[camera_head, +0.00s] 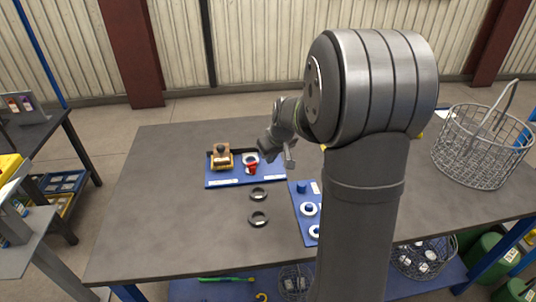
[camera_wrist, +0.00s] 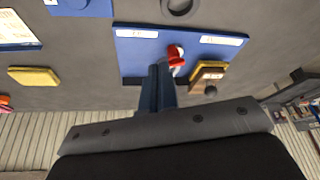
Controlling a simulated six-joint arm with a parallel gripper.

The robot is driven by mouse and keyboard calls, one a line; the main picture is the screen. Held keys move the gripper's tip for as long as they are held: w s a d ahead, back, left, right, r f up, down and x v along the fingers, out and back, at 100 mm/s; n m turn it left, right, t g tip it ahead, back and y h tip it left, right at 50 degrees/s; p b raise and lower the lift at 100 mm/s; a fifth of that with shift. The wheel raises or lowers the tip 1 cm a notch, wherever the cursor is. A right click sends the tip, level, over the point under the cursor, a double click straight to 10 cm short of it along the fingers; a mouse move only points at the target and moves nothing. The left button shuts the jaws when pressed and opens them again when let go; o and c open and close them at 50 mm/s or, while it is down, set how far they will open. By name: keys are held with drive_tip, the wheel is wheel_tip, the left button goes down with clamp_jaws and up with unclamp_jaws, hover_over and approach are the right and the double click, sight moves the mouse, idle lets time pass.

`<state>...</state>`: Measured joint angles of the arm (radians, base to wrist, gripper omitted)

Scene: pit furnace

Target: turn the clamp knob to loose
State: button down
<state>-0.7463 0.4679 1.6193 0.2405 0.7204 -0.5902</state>
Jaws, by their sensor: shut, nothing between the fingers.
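A blue board (camera_head: 240,180) on the table carries two fixtures, each by a white label. One is a red knob-like part (camera_head: 252,168) on a pale round piece; it also shows in the wrist view (camera_wrist: 176,54). The other is an orange-brown block with a dark round knob (camera_head: 221,158), also in the wrist view (camera_wrist: 209,88). I cannot tell for sure which one is the clamp knob. My gripper (camera_head: 290,157) is to the right of the red part. Its fingers (camera_wrist: 159,70) are shut and empty, pointing toward the board beside the red part.
Two dark rings (camera_head: 258,206) lie in front of the board. A second blue board (camera_head: 305,228) with white rings and a blue peg is to the right, partly hidden by my arm. A wire basket (camera_head: 485,150) stands at the table's right. The table's left side is clear.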

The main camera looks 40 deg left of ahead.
sight(251, 167)
drive_tip(key=x, duration=0.8)
drive_tip(key=shift+f, duration=0.2)
drive_tip(key=a, duration=0.1)
drive_tip(key=w+a, duration=0.1)
drive_tip(key=shift+a+r, duration=0.1)
drive_tip(key=shift+a, duration=0.2)
drive_tip(key=shift+w+a, duration=0.25)
drive_tip(key=shift+a, duration=0.4)
